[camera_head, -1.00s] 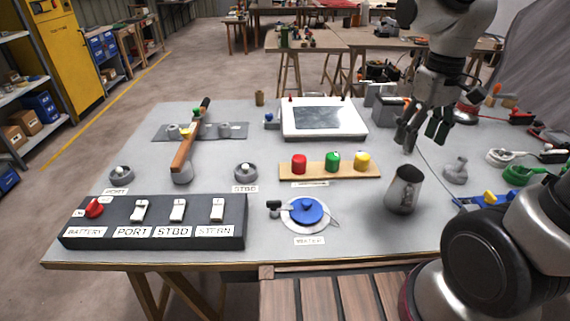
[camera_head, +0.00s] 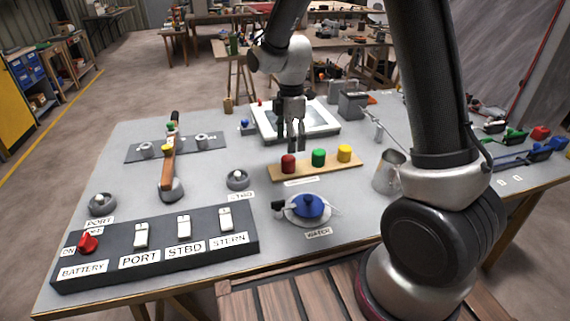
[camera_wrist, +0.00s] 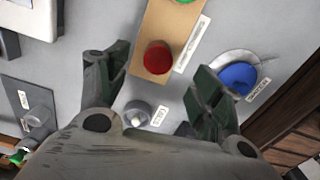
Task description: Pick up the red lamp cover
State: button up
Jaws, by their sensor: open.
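The red lamp cover (camera_head: 288,164) stands upright at the left end of a wooden strip on the table. It is a short red cylinder. In the wrist view the red lamp cover (camera_wrist: 158,58) lies between and beyond the two fingertips. My gripper (camera_head: 291,146) is above the red cover, fingers pointing down, open and empty. In the wrist view my gripper (camera_wrist: 150,75) shows its fingers spread to either side, apart from the cover.
A green cover (camera_head: 318,157) and a yellow cover (camera_head: 344,153) share the wooden strip (camera_head: 300,176). A white-framed panel (camera_head: 325,128) stands behind. The blue water valve (camera_head: 308,205) is in front, a metal mug (camera_head: 388,170) to the right.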

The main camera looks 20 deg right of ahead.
aim_at(289, 157)
jog(key=f, duration=0.7)
jog(key=shift+a+f, duration=0.3)
jog(key=shift+f, duration=0.05)
jog(key=c, duration=1)
